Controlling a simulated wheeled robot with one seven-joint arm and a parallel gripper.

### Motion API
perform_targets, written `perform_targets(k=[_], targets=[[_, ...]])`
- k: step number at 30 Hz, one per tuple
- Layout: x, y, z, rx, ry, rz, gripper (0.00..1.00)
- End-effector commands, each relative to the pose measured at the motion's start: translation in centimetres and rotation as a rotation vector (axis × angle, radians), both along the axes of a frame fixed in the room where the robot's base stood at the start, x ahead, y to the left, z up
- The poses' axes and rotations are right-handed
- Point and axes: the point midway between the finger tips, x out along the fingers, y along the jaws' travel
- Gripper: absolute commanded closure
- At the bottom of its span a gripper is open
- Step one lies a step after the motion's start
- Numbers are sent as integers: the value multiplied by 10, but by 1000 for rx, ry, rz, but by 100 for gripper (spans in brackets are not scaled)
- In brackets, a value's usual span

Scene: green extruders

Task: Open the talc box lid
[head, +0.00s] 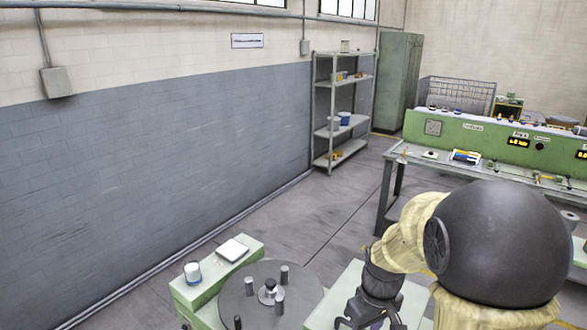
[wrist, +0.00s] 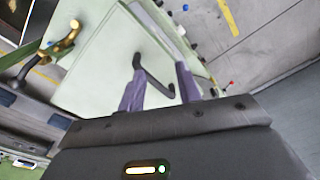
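A pale green lid-like panel (wrist: 98,55) with a black bar handle (wrist: 152,79) fills the middle of the wrist view; I take it for the talc box lid. It looks shut. In the head view a pale green box top (head: 341,283) lies under my gripper (head: 369,318), and its handle cannot be made out there. In the wrist view my gripper (wrist: 158,85) has its two purple-grey fingers spread apart, with the handle lying between them in the picture. I cannot tell whether either finger touches the handle.
A dark round disc (head: 240,304) with upright pegs stands left of the box. A green workbench (head: 395,172) stands behind right. A brass-coloured curved handle (wrist: 62,40) shows nearby.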

Motion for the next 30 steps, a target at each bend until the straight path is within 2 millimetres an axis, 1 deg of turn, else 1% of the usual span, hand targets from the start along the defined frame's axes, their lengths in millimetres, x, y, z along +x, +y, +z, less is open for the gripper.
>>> perform_targets(k=[1, 6, 10, 13, 24, 28, 30], targets=[[-15, 1, -7, -5, -29, -65, 66], [-57, 5, -17, -1, -128, -302, 66], [-76, 8, -22, 14, -175, -409, 66], [-80, 8, -22, 18, -185, -439, 66], [-80, 8, -22, 18, -184, -440, 66], [-78, 7, -21, 16, -182, -436, 66], [-73, 4, -18, 12, -175, -425, 66]])
